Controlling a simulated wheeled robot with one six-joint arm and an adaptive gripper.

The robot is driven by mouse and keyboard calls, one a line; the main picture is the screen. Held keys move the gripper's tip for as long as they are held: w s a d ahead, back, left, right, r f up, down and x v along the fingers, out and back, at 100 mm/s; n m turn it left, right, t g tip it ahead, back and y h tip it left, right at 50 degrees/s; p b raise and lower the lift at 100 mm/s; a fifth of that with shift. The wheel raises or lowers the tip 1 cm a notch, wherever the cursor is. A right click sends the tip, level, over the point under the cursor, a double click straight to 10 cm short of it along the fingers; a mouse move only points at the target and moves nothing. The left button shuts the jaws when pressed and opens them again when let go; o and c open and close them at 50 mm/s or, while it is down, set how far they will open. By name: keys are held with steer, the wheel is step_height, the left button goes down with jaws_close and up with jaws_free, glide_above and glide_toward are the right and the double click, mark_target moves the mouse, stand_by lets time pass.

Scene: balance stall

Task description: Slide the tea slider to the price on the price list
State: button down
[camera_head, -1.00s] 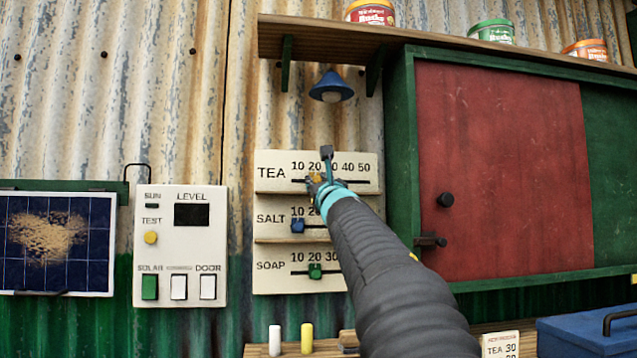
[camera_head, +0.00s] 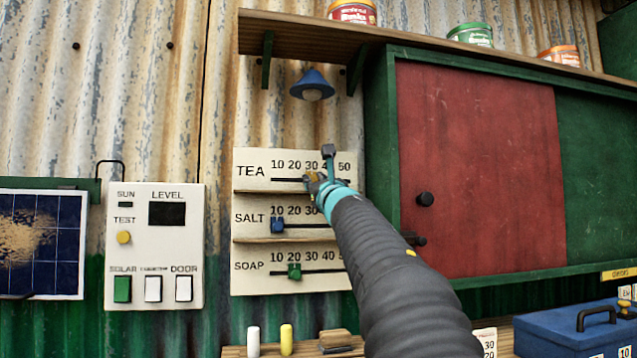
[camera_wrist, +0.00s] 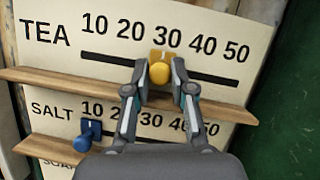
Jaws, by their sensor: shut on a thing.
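The tea slider's yellow knob (camera_wrist: 160,72) is on the top track of the white slider board (camera_wrist: 256,27). In the wrist view its pointer stands under the 30 on the TEA scale, which runs from 10 to 50. My gripper (camera_wrist: 160,88) is shut on the knob, one finger on each side. In the head view my gripper (camera_head: 318,182) covers much of the knob. The price list (camera_head: 489,340) stands at the bottom, partly hidden by my arm; a 30 shows on its top line. An earlier frame reads TEA 30 there.
The blue salt slider (camera_head: 277,225) sits at 10 and the green soap slider (camera_head: 294,271) near 20, below the tea track. A wooden ledge (camera_wrist: 60,84) runs under the tea track. A red sliding door (camera_head: 480,170) is at the right, a switch panel (camera_head: 154,245) at left.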

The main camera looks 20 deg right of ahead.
steer(key=c, duration=1)
jaws_free()
steer(key=v, duration=1.2)
steer(key=shift+s+d, duration=0.1)
steer(key=shift+d, duration=0.05)
